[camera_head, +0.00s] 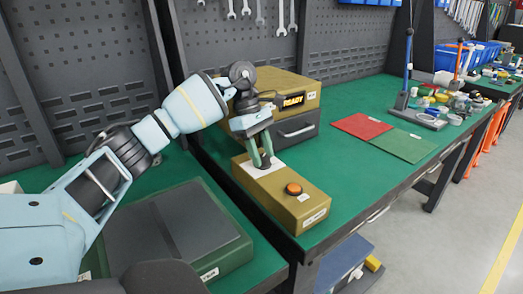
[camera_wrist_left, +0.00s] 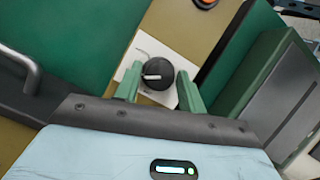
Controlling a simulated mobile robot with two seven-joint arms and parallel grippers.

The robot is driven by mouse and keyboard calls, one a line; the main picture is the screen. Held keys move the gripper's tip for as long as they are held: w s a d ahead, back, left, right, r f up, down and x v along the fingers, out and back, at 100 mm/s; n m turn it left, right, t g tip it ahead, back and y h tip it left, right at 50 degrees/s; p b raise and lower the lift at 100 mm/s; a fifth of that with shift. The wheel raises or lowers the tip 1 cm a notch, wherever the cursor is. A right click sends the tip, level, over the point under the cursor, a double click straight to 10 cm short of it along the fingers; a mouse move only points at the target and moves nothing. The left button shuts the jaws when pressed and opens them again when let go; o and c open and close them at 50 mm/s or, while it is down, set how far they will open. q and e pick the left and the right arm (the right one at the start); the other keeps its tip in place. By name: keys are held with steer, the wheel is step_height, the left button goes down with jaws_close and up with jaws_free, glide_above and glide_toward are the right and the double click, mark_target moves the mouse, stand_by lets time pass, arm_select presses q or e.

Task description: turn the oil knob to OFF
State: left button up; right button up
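The black round oil knob (camera_wrist_left: 157,72) sits on a white plate (camera_wrist_left: 143,50) on the tan control box (camera_head: 305,212). Its white pointer mark points left in the left wrist view. My left gripper (camera_head: 263,163) reaches down over the box; its green fingers stand apart on either side of the knob in the left wrist view (camera_wrist_left: 158,90). Lettering on the white plate is unreadable. My right gripper is out of view.
An orange button (camera_head: 293,189) is on the near end of the box. A tan and grey unit reading READY (camera_head: 293,101) stands behind. A dark-topped green case (camera_head: 225,262) lies to the left. Red (camera_head: 362,126) and green (camera_head: 403,146) mats lie to the right.

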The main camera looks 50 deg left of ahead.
arm_select(q)
steer(key=c, duration=0.6)
